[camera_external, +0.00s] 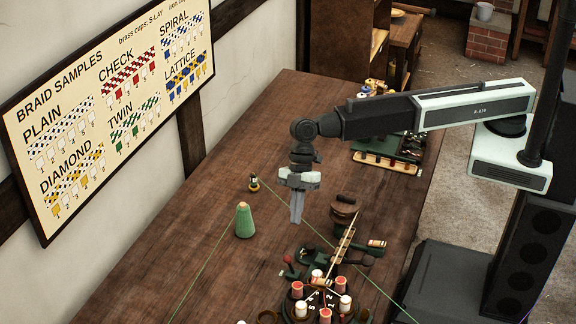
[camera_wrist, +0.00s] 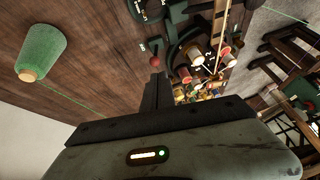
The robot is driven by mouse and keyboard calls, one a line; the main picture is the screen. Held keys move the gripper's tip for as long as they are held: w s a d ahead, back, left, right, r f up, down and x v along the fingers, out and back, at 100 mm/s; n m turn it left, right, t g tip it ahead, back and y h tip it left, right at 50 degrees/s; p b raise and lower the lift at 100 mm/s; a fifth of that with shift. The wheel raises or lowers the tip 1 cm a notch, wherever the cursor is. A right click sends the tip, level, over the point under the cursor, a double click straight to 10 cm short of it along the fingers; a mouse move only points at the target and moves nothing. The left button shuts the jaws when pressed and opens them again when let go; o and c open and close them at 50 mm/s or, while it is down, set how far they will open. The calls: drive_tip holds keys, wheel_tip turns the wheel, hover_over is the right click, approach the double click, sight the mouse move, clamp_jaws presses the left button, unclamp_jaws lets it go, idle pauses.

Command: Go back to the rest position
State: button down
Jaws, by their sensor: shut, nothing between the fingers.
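My gripper (camera_external: 296,207) hangs from my arm and points down over the wooden table (camera_external: 215,180). Its fingers are together with nothing between them. In the wrist view the dark fingers (camera_wrist: 157,92) also show close together. The arm reaches in from the right at the level of the machine parts' far side. A green cone of thread (camera_external: 244,221) stands on the table to the left of my gripper, apart from it. It also shows at the upper left of the wrist view (camera_wrist: 42,53).
A dark round stand with several red and cream bobbins (camera_external: 318,299) is at the front. A brown round-topped piece (camera_external: 344,209) stands right of my gripper. Thin green thread crosses the table. A green rack (camera_external: 395,146) lies farther back. The table's left part is mostly clear.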

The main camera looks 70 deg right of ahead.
drive_tip(key=shift+f, duration=0.1)
idle(0.3)
drive_tip(key=w+d+f+m+t+h, duration=0.1)
drive_tip(key=w+d+m, duration=0.35)
drive_tip(key=d, duration=1.15)
drive_tip(key=w+d+m+t, duration=0.1)
drive_tip(key=w+d, duration=0.6)
drive_tip(key=d, duration=0.8)
drive_tip(key=s+d+m+h, duration=0.1)
drive_tip(key=s+d+m, duration=0.2)
drive_tip(key=d, duration=0.5)
drive_tip(key=s+d+f+m+h, duration=0.1)
drive_tip(key=s+d+m, duration=0.3)
drive_tip(key=d, duration=0.5)
drive_tip(key=s+d+f+m+h, duration=0.1)
drive_tip(key=s+d+m+h, duration=0.1)
drive_tip(key=s+d+m, duration=0.2)
drive_tip(key=s+d, duration=0.2)
drive_tip(key=d, duration=0.2)
drive_tip(key=shift+s+d+g+h, duration=0.15)
drive_tip(key=shift+d+g+h, duration=0.15)
drive_tip(key=shift+d+g, duration=0.1)
drive_tip(key=shift+m, duration=0.35)
